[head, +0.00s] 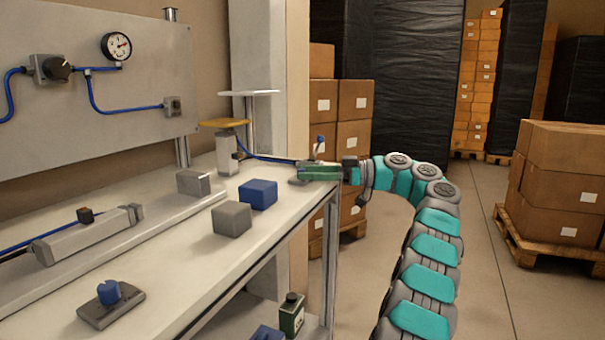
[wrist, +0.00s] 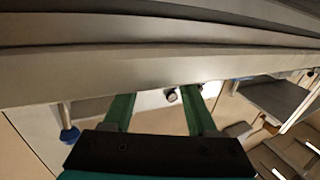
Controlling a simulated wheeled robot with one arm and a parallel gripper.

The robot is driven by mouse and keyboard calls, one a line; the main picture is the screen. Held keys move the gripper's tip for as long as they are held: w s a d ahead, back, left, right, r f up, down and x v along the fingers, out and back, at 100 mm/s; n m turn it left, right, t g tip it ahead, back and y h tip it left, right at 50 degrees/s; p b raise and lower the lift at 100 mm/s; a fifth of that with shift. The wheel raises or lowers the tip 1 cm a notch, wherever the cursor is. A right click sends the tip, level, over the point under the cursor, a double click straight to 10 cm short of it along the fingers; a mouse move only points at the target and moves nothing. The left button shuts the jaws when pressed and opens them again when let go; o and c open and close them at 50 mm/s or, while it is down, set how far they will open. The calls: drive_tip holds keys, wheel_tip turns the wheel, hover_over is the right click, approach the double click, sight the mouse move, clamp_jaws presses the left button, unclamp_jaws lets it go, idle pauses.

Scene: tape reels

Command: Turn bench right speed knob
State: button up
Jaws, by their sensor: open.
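A blue knob (head: 108,292) stands upright on a grey base plate (head: 128,303) near the bench's front left. A small blue-topped part (head: 320,140) shows at the bench's far right end, just behind my gripper; I cannot tell which of the two is the right speed knob. My gripper (head: 316,172) is at that far right end, with green fingers. In the wrist view my gripper (wrist: 158,98) is open, with nothing between its fingers. A blue round part (wrist: 69,134) shows left of the fingers there, apart from them.
The bench (head: 185,285) also carries grey and blue blocks (head: 258,194), a grey cylinder unit (head: 90,235) and a yellow-topped post (head: 226,150). A wall panel (head: 150,75) holds a gauge and a black knob. Boxes on a pallet (head: 562,190) stand right, beyond clear floor.

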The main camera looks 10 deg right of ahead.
drive_tip(key=shift+v, duration=2.75)
drive_tip(key=shift+d, duration=0.1)
drive_tip(key=shift+w, duration=0.1)
